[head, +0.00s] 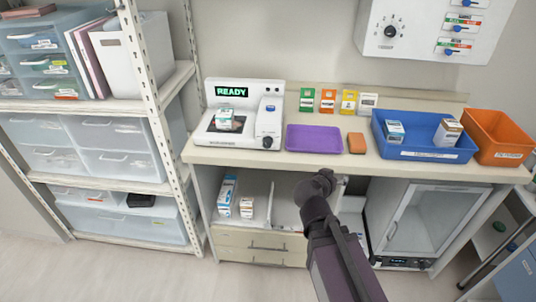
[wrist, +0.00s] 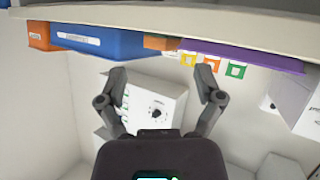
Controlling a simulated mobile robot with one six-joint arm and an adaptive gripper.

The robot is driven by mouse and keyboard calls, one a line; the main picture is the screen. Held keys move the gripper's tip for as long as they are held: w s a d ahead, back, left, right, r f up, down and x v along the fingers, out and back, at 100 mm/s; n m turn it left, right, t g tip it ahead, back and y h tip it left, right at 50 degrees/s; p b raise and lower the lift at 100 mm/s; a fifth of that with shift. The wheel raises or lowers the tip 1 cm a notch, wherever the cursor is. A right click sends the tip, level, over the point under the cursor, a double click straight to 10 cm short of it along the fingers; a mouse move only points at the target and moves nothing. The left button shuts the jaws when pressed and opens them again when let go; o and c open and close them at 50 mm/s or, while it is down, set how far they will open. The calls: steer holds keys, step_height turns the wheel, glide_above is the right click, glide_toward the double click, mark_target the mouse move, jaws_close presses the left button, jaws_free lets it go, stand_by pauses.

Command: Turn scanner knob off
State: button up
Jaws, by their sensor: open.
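The scanner (head: 240,125) is a white device on the left of the counter, with a lit green READY display (head: 232,92). A small white and teal box (head: 225,119) sits on the scanner's dark plate. My gripper (wrist: 160,72) is open and empty, fingers spread, in the wrist view. In the head view my arm's end is in front of the counter, right of and below the scanner, apart from the knob.
A purple tray (head: 314,139), an orange block (head: 356,143), a blue bin (head: 424,149) and an orange bin (head: 500,139) stand on the counter (head: 300,160). A wall panel has another knob (head: 390,32). A shelf rack (head: 150,90) stands left. A glass-door cabinet (head: 425,220) is below.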

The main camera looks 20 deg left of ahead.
steer(key=s+a+n+t+y+b, duration=0.2)
steer(key=a+t+y+b, duration=0.1)
steer(key=a, duration=0.7)
steer(key=n+t+y+b, duration=0.2)
steer(key=y+b, duration=0.1)
steer(key=y, duration=0.2)
glide_toward(267, 146)
steer(key=a+v, duration=0.1)
steer(key=v, duration=0.2)
steer(key=shift+s+d, duration=0.2)
steer(key=shift+d, duration=0.35)
steer(key=x, duration=1.3)
steer(key=shift+w+a, duration=0.1)
steer(key=shift+w, duration=0.3)
steer(key=c, duration=1.2)
